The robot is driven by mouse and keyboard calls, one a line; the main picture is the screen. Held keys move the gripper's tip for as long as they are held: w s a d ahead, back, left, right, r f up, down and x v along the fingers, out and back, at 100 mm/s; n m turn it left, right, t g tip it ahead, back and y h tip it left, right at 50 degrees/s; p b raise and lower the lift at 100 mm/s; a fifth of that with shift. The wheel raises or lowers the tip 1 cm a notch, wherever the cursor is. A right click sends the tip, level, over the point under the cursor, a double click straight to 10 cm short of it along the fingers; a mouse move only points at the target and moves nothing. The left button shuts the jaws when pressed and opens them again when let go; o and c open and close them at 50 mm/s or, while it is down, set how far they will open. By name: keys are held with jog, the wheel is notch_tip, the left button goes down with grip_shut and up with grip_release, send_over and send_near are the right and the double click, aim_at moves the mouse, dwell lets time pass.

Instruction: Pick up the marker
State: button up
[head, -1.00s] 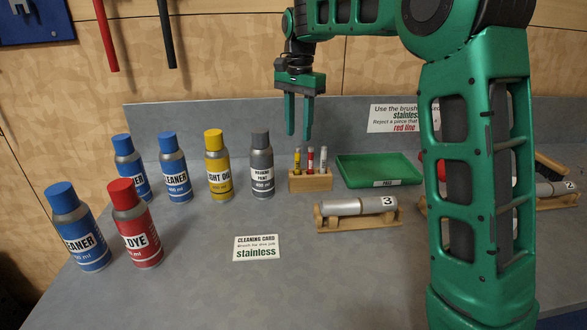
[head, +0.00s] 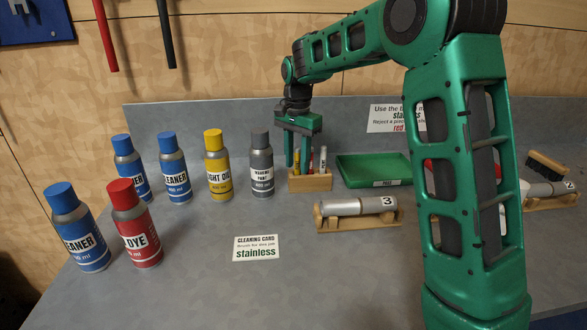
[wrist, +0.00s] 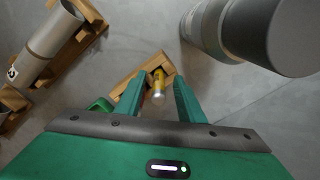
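A small wooden block (head: 310,183) on the bench holds three upright marker-like sticks. The yellow one (wrist: 158,82) shows between my fingers in the wrist view. In the head view a red one (head: 311,161) is partly hidden by a finger and a white one (head: 323,158) stands at the right. My gripper (head: 297,164) is open and points down over the block, its fingers on either side of the yellow stick, with gaps visible in the wrist view (wrist: 158,84).
A grey paint can (head: 261,170) stands close left of the block; a yellow oil can (head: 217,170) is further left. A green tray (head: 372,158) is at the right. A metal cylinder marked 3 (head: 350,207) rests on a wooden cradle in front.

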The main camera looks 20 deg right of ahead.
grip_shut()
dwell(0.3)
